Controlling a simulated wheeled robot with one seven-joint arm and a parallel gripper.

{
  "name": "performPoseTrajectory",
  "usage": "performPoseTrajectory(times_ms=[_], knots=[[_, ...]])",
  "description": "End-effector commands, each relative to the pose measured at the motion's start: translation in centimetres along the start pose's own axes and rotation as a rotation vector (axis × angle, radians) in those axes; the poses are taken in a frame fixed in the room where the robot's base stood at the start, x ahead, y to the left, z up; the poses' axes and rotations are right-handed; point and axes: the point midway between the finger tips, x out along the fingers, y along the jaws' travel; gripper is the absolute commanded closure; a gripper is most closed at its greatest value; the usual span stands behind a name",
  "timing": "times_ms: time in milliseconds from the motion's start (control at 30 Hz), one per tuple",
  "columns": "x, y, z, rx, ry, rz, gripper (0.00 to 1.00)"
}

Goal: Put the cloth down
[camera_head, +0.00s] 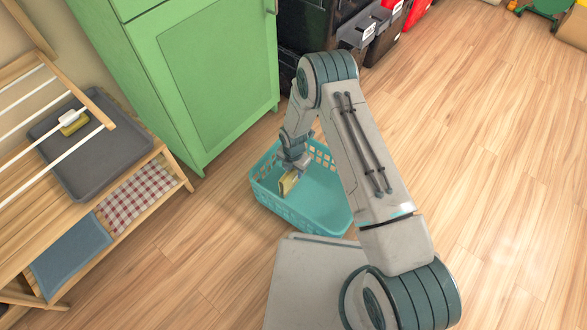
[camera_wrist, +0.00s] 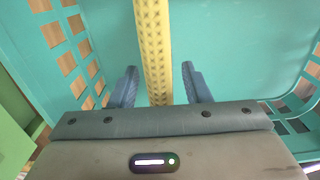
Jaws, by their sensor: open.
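The yellow cloth (camera_head: 289,182), a flat piece with a dimpled surface, stands on edge inside the teal basket (camera_head: 275,199). In the wrist view the cloth (camera_wrist: 154,40) runs as an upright strip between the two blue fingers of my gripper (camera_wrist: 159,70). The fingers are apart, with a gap on each side of the cloth. My gripper (camera_head: 291,172) reaches down into the basket, which also fills most of the wrist view (camera_wrist: 100,35). I cannot tell whether the cloth's lower edge rests on the basket floor.
A green cabinet (camera_head: 205,75) stands behind the basket. A wooden rack at left holds a grey tray (camera_head: 100,165) with a yellow-and-white item, a red checkered cloth (camera_head: 135,193) and a blue cloth (camera_head: 70,255). Dark bins (camera_head: 385,40) stand at the back. The wooden floor at right is clear.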

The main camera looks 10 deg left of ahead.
Motion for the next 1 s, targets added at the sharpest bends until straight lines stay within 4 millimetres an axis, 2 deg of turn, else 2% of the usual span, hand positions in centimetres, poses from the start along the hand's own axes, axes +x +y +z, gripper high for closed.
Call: performPoseTrajectory(times_ms=[300,500,633,900,1000], knots=[[-6.7,0.1,0.1,0.001,-0.001,0.003,0.57],[-10.3,0.1,0.0,0.001,0.0,0.002,0.57],[-11.6,0.0,0.0,0.001,0.001,0.0,0.57],[-12.2,0.0,0.0,0.002,0.0,0.0,0.57],[-13.2,-0.2,0.5,0.037,-0.006,0.001,0.57]])
